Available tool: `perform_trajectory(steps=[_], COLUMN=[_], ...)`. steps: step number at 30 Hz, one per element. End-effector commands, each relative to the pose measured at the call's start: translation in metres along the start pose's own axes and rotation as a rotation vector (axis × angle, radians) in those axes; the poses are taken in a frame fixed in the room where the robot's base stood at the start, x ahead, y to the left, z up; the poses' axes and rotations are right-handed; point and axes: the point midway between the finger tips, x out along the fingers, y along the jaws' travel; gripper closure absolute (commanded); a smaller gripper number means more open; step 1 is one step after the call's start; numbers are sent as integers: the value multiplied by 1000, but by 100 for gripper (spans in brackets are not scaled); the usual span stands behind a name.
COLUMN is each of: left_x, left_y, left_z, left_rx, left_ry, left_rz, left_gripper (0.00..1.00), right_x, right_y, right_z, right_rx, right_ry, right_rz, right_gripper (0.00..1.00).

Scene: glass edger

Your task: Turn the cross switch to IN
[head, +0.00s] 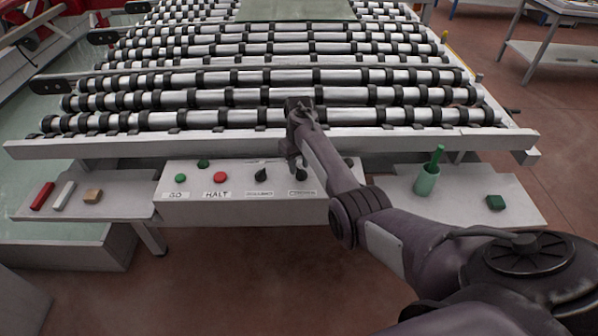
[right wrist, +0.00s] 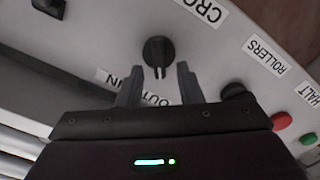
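The cross switch is a black round knob (right wrist: 158,50) with a raised grip, on the grey panel under a partly cut-off label reading CRO (right wrist: 203,8). A white mark on the knob's grip points down in the right wrist view, between my fingers. IN and OUT lettering (right wrist: 158,99) beside it is partly hidden by my fingers. My right gripper (right wrist: 159,84) is open, its two fingertips apart near the knob's lower edge, with nothing held. In the head view my right gripper (head: 298,160) is above the front panel and covers part of the switch area. My left gripper is not in view.
The control panel (head: 240,211) also has a green GO button (head: 181,179), a red HALT button (head: 220,177) and a rollers knob (head: 262,174). The roller table's front rail (head: 200,146) runs just behind. A green cup (head: 427,180) stands on the right shelf.

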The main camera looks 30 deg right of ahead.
Motion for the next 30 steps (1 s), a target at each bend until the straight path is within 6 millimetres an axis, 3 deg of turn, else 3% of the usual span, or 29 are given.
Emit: perform_trajectory(steps=[10, 18, 30], left_x=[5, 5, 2], left_y=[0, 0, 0], left_z=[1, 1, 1], left_rx=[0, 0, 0], left_ry=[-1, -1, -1], left_rz=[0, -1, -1], left_gripper=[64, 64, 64], right_x=[4, 4, 4], right_y=[0, 0, 0], right_z=[0, 0, 0], right_rx=[0, 0, 51], right_ry=[1, 0, -1], right_rz=[0, 0, -1], right_gripper=[69, 100, 100])
